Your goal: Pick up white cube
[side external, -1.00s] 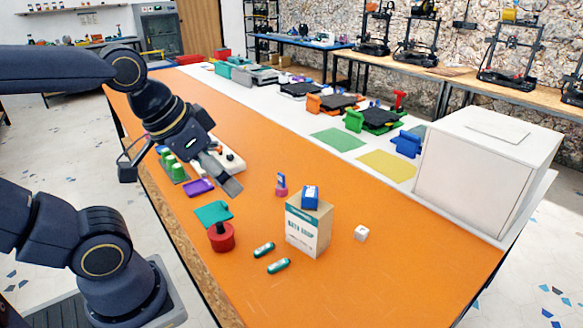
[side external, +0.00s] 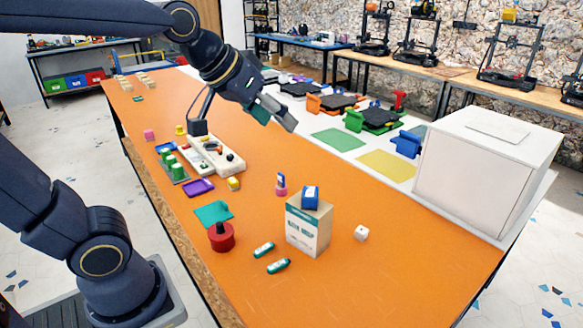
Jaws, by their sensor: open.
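A small white cube (side external: 361,233) with a dark mark on it sits on the orange table (side external: 400,270), to the right of a cardboard box. My gripper (side external: 284,116) is up in the air over the far part of the table, up and to the left of the cube and well apart from it. Its jaws are open and nothing shows between them.
The cardboard box (side external: 308,232) with a blue piece (side external: 310,197) on top stands left of the cube. Two green cylinders (side external: 271,257), a red knobbed weight (side external: 221,237) and a teal piece (side external: 213,214) lie further left. A large white box (side external: 485,175) stands at right. Table right of the cube is clear.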

